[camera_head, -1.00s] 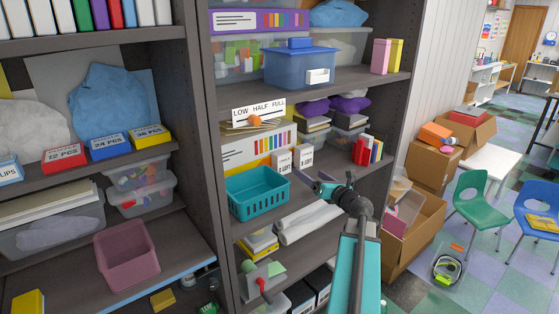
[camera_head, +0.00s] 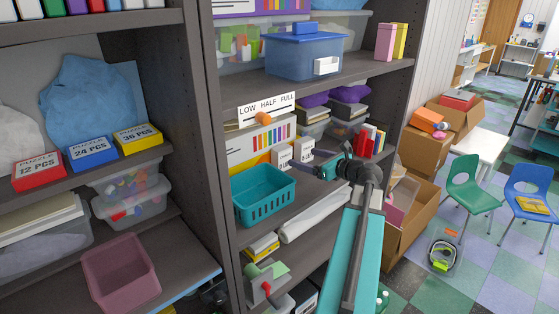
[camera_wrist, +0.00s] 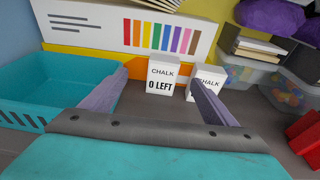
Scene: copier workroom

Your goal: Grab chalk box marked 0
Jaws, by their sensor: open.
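The white chalk box marked 0 LEFT (camera_wrist: 162,76) stands upright on the shelf, seen between my fingers in the wrist view. In the head view the two white chalk boxes stand side by side, the left one (camera_head: 282,158) and the right one (camera_head: 303,149). The second chalk box (camera_wrist: 207,78) is just to the right in the wrist view, its lower label partly hidden by my right finger. My gripper (camera_wrist: 159,80) is open and empty, its fingers pointing at the marked box from in front. It also shows in the head view (camera_head: 323,166).
A teal basket (camera_wrist: 40,88) stands close on the left. A large box with coloured stripes (camera_wrist: 112,28) is behind the chalk boxes. Clear bins (camera_wrist: 253,72) and red items (camera_wrist: 305,135) are to the right. A shelf (camera_head: 350,78) lies above.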

